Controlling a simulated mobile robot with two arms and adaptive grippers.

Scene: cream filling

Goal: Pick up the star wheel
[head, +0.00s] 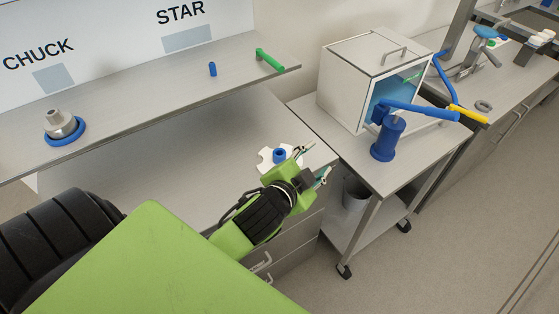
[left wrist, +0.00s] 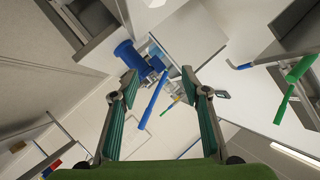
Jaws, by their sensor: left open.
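The star wheel (head: 265,160) is white with a blue hub and lies on the lower grey worktop, near its right end. My left gripper (head: 318,162) is open and empty, just right of the star wheel in the head view, with its fingers pointing right, away from the wheel. Part of the wheel is hidden behind my gripper. In the left wrist view the two open green-padded fingers (left wrist: 162,90) show, with nothing between their pads; I cannot make out the star wheel there. My right gripper is not in view.
A shelf (head: 130,108) labelled CHUCK and STAR holds a metal chuck on a blue ring (head: 62,128), a blue peg (head: 212,69) and a green handle (head: 269,60). Right stands a cart with a metal box (head: 345,85) and blue post (head: 388,138). The worktop's middle is clear.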

